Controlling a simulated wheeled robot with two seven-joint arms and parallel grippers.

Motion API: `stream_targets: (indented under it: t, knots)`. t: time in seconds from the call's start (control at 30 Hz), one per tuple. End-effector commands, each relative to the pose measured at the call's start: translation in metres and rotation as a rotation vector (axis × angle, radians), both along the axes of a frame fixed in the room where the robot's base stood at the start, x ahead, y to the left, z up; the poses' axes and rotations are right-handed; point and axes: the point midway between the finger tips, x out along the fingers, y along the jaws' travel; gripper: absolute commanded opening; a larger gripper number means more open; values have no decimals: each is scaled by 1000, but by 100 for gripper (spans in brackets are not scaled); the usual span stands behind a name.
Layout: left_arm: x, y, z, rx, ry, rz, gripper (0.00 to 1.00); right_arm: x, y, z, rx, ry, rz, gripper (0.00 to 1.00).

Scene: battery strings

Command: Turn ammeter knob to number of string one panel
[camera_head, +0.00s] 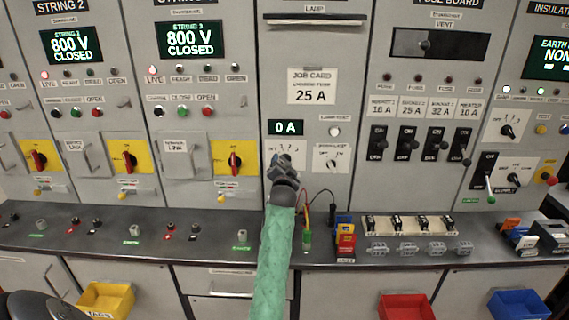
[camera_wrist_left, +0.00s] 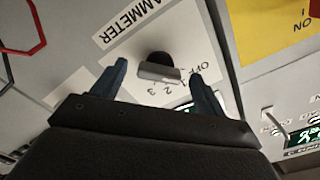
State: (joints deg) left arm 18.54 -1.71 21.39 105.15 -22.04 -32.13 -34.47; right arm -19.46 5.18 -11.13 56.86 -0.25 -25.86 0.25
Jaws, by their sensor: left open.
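The ammeter knob (camera_wrist_left: 157,68) is a dark round knob with a grey bar on a white plate, beside an "AMMETER" label (camera_wrist_left: 130,22). OFF, 2 and 3 can be read around it, upside down in the left wrist view; which mark it points at is unclear. My left gripper (camera_head: 284,161) is open in front of the knob, one finger on each side and apart from it. In the head view the gripper hides the knob. The screen above reads 0 A (camera_head: 286,128). Panels String 2 (camera_head: 70,47) and String 3 (camera_head: 190,39) stand left; no string 1 label shows. My right gripper is out of view.
Another small knob (camera_head: 332,163) is just right of the gripper. A dark bench (camera_head: 200,222) juts out below, with plugs, leads and fuse holders. Red-handled switches (camera_head: 234,160) on yellow plates are to the left.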

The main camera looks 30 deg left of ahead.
Motion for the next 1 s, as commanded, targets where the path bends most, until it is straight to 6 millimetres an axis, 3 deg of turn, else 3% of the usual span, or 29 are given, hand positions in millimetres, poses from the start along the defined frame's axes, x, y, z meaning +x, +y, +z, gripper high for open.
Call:
stream_targets:
  t: [0.43,0.67,1.0]
  knots:
    - [8,5,-1,0,1,-1,73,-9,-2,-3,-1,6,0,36]
    - [8,5,-1,0,1,-1,28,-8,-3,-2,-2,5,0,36]
    - [8,5,0,42,27,-1,28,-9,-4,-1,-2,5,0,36]
